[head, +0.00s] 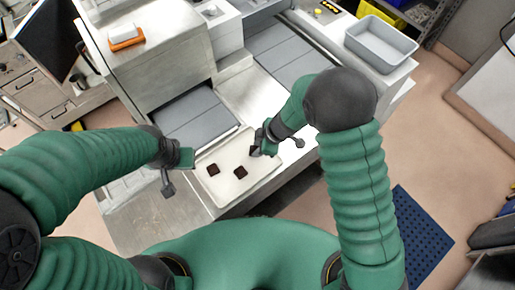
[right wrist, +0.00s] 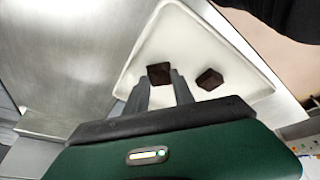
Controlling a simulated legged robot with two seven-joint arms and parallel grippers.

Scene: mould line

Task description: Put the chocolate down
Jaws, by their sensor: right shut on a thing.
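Whether this chocolate touches the tray is not clear. In the right wrist view, another chocolate (right wrist: 209,79) lies on the tray to the right of the fingers. My left gripper (head: 172,180) is by the tray's left edge; its fingers are too unclear to judge.
Grey belt sections (head: 197,118) lie left of the tray and at the back (head: 295,55). A grey bin (head: 381,44) stands at the back right. A steel machine housing (head: 150,65) rises behind the left belt. The tray's front part is bare.

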